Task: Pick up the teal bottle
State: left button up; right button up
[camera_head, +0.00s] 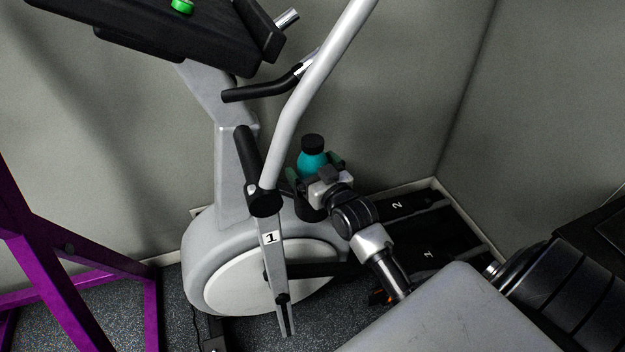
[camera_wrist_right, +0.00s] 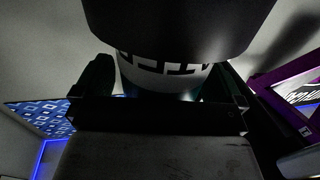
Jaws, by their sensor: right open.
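The teal bottle (camera_head: 312,162) with a black cap stands upright by the exercise bike, beyond my right wrist in the head view. Its lower part is hidden behind my gripper, above a dark holder-like part (camera_head: 309,210). My right gripper (camera_head: 317,166) is open, its dark green fingers on either side of the bottle. In the right wrist view the bottle (camera_wrist_right: 165,74) shows as a pale lettered band under a wide dark part, between the two fingers (camera_wrist_right: 160,80). Whether the fingers touch it I cannot tell. My left gripper is not in view.
The grey exercise bike (camera_head: 205,240) has a slanting pale lever (camera_head: 318,75) and a black grip (camera_head: 247,160) close left of the bottle. A purple frame (camera_head: 85,265) stands at left. Grey walls (camera_head: 400,80) close in behind. Black numbered items (camera_head: 420,240) lie at right.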

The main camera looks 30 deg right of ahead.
jog(key=shift+c, duration=0.3)
jog(key=c, duration=0.9)
jog(key=shift+c, duration=0.2)
jog(key=shift+r, duration=0.2)
